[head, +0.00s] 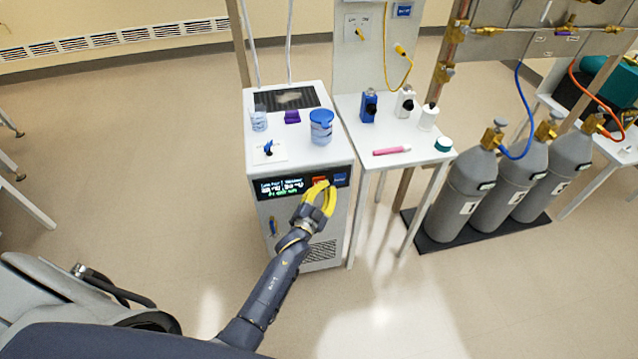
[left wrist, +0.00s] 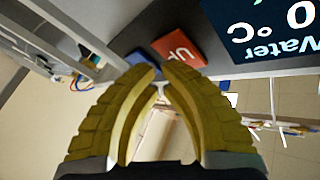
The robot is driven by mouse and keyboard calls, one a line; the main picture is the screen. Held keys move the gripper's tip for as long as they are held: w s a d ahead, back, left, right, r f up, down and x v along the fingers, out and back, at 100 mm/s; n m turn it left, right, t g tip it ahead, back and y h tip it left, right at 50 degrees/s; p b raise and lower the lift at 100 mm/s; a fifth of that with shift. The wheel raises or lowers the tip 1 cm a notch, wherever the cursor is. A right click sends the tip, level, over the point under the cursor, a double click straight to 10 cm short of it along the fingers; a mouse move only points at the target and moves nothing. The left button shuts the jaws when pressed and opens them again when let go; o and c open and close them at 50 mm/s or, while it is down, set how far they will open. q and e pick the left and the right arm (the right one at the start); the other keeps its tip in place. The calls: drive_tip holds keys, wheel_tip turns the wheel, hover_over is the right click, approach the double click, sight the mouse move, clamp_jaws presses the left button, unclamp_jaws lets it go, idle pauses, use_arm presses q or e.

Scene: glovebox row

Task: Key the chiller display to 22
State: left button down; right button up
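The chiller (head: 262,223) is a white cabinet with a dark front panel. Its display (head: 283,187) is lit, its digits too small to read in the head view. In the left wrist view part of the display (left wrist: 265,28) shows upside down, with "Water", a 0 and "°C". A red button (head: 319,181), marked "UP" in the left wrist view (left wrist: 180,46), sits right of the display. A blue button (head: 340,178) is beside it, partly hidden by a finger in the left wrist view (left wrist: 137,58).
Grey gas cylinders (head: 465,190) stand right. The floor in front is clear.

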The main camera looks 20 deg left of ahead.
use_arm(q)
drive_tip(key=shift+w+a, duration=0.25)
drive_tip(key=shift+w, duration=0.05)
idle(0.8)
drive_tip(key=shift+s+d, duration=0.45)
drive_tip(key=shift+s, duration=0.25)
drive_tip(key=shift+s+d, duration=0.1)
idle(0.4)
drive_tip(key=s, duration=0.1)
drive_tip(key=s+d, duration=0.2)
drive_tip(key=s, duration=0.1)
drive_tip(key=shift+d, duration=0.25)
idle(2.0)
